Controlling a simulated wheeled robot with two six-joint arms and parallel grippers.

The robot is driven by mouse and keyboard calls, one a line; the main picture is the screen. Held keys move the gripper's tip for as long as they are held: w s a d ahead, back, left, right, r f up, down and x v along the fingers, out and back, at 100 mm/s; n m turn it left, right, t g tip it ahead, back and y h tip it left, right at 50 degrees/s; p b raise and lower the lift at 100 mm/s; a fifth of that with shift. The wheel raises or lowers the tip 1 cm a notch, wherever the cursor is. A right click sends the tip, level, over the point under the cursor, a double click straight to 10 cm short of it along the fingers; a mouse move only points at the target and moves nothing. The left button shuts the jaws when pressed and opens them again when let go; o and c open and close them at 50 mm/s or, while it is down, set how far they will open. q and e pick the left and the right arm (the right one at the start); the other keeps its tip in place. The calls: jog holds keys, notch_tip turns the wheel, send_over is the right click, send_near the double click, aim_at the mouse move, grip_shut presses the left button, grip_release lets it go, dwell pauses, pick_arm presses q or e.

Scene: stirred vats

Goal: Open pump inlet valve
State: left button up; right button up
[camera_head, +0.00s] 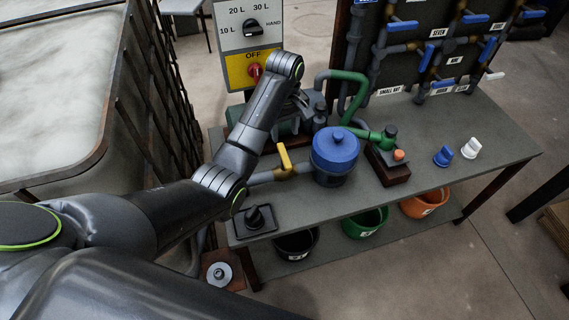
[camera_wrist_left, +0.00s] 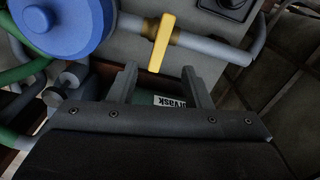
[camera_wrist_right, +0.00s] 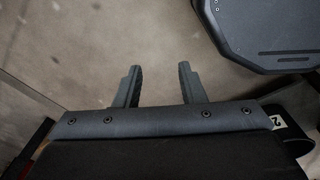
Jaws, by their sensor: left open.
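The valve has a yellow lever handle (camera_head: 284,157) on a brass body in the grey pipe, left of the blue-lidded strainer (camera_head: 335,150). The left wrist view shows the yellow handle (camera_wrist_left: 161,44) just beyond my left gripper (camera_wrist_left: 160,82), lying across the pipe. My left gripper is open and empty, with a visible gap between its fingertips and the handle. In the head view my left gripper (camera_head: 304,104) hangs over the bench behind the handle, partly hidden by its own wrist. My right gripper (camera_wrist_right: 160,69) is open and empty above bare floor, out of the head view.
The grey bench (camera_head: 450,130) carries a green pipe (camera_head: 352,92) and a pump partly hidden by my arm. A dial panel (camera_head: 250,40) stands behind. Blue and white small valves (camera_head: 470,148) lie at right. Black, green and orange buckets (camera_head: 424,203) sit below. A large vat (camera_head: 60,100) stands left.

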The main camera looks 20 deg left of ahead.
aim_at(284, 155)
pick_arm(q)
notch_tip(284, 155, down, 12)
jog(key=shift+a+f, duration=0.1)
jog(key=shift+w+f, duration=0.1)
jog(key=shift+f, duration=0.55)
pick_arm(e)
jog(key=shift+w+a+f, duration=0.25)
jog(key=shift+w+a, duration=0.35)
jog(key=shift+w, duration=0.15)
jog(key=shift+s+d, duration=0.1)
jog(key=shift+d, duration=0.1)
